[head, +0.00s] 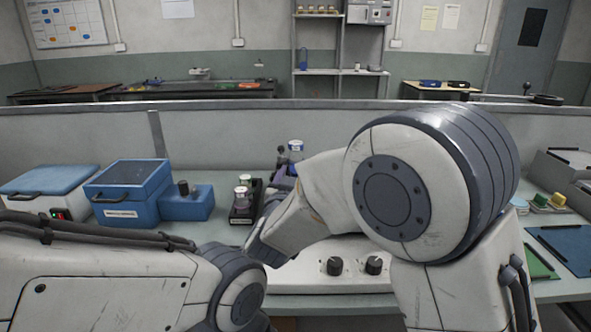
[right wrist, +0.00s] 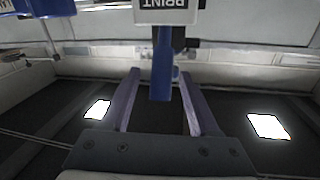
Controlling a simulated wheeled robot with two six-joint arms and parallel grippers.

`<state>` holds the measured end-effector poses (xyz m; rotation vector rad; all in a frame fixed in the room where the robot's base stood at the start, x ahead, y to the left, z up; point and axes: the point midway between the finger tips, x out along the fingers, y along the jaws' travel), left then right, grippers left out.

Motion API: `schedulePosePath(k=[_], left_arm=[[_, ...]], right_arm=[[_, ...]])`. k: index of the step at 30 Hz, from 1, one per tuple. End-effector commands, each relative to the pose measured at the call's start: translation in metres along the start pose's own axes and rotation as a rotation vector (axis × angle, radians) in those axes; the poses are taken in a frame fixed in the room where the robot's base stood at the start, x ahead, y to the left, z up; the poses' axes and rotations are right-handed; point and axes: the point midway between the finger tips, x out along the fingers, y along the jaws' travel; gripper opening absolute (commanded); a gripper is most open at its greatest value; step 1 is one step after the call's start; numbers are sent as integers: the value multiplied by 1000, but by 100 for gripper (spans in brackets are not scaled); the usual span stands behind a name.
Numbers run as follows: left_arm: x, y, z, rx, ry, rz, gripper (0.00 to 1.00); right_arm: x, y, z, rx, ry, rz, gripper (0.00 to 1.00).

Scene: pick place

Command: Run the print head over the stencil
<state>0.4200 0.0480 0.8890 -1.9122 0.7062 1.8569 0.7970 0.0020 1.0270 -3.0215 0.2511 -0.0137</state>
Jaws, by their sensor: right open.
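In the right wrist view my right gripper (right wrist: 159,76) is open, its two purple-grey fingers apart. A blue upright handle (right wrist: 161,65) stands between them with a gap on each side. It joins a white block marked PRINT (right wrist: 166,10), the print head, which reads upside down and is cut by the frame's top edge. In the head view my right arm hides much of the bench; purple-grey finger parts (head: 284,175) show beside a small white and blue piece (head: 295,146) that I cannot identify surely. I cannot make out the stencil. My left gripper is out of view.
Blue boxes (head: 125,195) and a black tray with small jars (head: 243,203) stand left of my right arm. A white panel with black knobs (head: 315,270) lies in front. Green (head: 540,265) and blue boards (head: 568,247) lie at right. A low partition (head: 220,130) closes the back.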

Motion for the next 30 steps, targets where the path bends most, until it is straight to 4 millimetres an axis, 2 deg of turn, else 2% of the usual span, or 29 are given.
schedulePosePath(k=[12, 13, 15, 17, 18, 30], left_arm=[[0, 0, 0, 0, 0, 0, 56], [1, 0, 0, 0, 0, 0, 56], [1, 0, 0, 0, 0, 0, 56], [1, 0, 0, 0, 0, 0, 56], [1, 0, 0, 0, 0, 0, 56], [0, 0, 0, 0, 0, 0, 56]], right_arm=[[5, -1, 0, 0, -1, -3, 62], [5, -1, 0, 0, -1, -3, 58], [5, 0, 0, 0, -1, -3, 31], [5, 0, 0, 0, -1, -3, 8], [5, 0, 0, 0, -1, -3, 0], [4, -1, 0, 0, -1, -3, 0]])
